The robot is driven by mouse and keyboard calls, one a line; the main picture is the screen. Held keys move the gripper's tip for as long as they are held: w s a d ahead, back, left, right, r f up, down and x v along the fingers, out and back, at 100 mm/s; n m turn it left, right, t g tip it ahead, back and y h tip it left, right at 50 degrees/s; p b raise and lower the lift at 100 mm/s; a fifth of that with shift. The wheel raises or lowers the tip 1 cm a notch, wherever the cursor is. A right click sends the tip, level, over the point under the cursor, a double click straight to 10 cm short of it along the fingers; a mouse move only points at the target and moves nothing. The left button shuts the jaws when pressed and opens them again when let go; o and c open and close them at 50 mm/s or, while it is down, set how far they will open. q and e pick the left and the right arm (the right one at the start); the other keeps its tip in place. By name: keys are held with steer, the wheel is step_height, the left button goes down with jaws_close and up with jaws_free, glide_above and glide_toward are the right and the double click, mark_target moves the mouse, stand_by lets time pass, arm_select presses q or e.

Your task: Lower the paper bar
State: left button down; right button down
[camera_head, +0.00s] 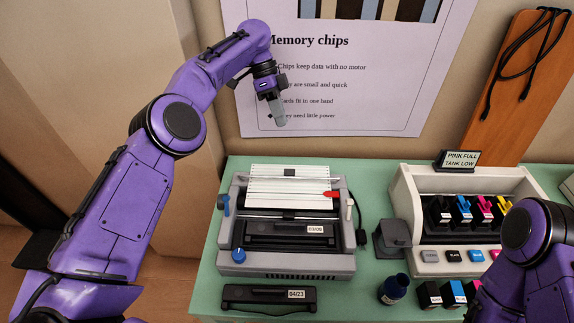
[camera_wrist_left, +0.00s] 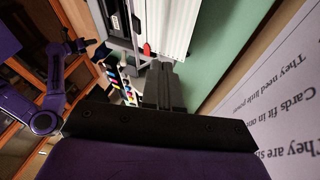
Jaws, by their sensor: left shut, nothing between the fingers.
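A grey typewriter-like machine (camera_head: 286,262) stands on the green table, with white ribbed paper (camera_head: 289,180) rising at its back. A thin bar (camera_head: 285,214) crosses in front of the paper; I cannot tell for certain that it is the paper bar, or how far it is raised. A red-tipped lever (camera_head: 332,194) is at the right and also shows in the left wrist view (camera_wrist_left: 146,49). My left gripper (camera_head: 280,118) is shut and empty, above and behind the machine, apart from it. It also shows in the left wrist view (camera_wrist_left: 165,88). My right gripper is hidden or out of frame.
A loose black cartridge (camera_head: 268,298) lies in front of the machine. To its right are a grey block (camera_head: 392,238), an ink bottle (camera_head: 394,289) and a white ink unit (camera_head: 408,200) with coloured cartridges. A poster (camera_head: 350,90) hangs behind. My right arm covers the lower right.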

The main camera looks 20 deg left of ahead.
arm_select(q)
glide_toward(289, 176)
step_height(289, 176, down, 4)
steer(key=w+d, duration=0.2)
steer(key=shift+s+d+f, duration=0.2)
steer(key=shift+s+f, duration=0.15)
steer(key=shift+s, duration=0.15)
